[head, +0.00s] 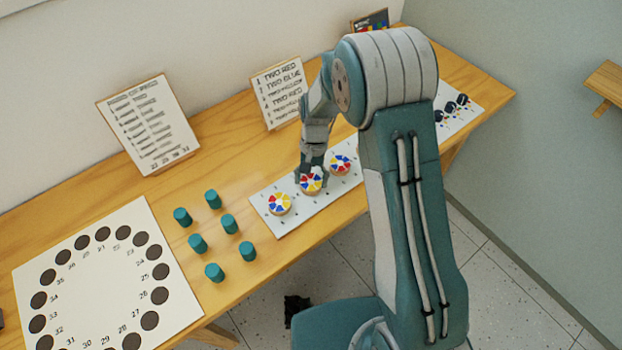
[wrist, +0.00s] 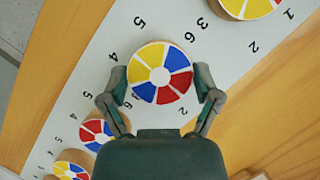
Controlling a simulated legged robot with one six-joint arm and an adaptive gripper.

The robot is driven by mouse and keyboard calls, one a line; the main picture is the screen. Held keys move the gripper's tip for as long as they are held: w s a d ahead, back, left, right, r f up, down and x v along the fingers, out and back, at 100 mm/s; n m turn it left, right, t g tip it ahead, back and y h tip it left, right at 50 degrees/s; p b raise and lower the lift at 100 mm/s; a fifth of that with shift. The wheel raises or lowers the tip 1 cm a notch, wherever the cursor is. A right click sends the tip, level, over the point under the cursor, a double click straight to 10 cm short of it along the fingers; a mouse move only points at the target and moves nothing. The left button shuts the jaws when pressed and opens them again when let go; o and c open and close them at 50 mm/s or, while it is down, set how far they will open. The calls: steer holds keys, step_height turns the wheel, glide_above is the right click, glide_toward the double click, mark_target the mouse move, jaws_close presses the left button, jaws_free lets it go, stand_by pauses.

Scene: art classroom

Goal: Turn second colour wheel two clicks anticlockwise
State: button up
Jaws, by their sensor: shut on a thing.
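A row of colour wheels stands on a pale numbered strip (head: 298,218) on the table. My gripper (head: 312,175) is over the second wheel (head: 311,184) from the left in the head view. In the wrist view my gripper (wrist: 161,80) has its fingers on both sides of this wheel (wrist: 160,72), shut on its rim. It has yellow, blue and red wedges around a white centre. Its neighbours are the first wheel (head: 279,203) on the left and the third wheel (head: 340,164) on the right. The wrist view shows a fourth wheel (wrist: 70,171), which my arm hides in the head view.
Several teal pegs (head: 197,243) stand to the left, beside a white board with dark discs (head: 150,320). Two written cards (head: 150,125) (head: 280,92) lean at the back. Dark round items (head: 450,107) lie on a sheet at the right.

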steer(key=shift+w, duration=0.2)
steer(key=o, duration=0.9)
steer(key=shift+a, duration=0.1)
steer(key=shift+o, duration=0.2)
steer(key=a+v, duration=0.1)
steer(key=v, duration=1)
steer(key=shift+w+d+r, duration=0.2)
steer(key=shift+d+r, duration=0.2)
steer(key=shift+d, duration=0.1)
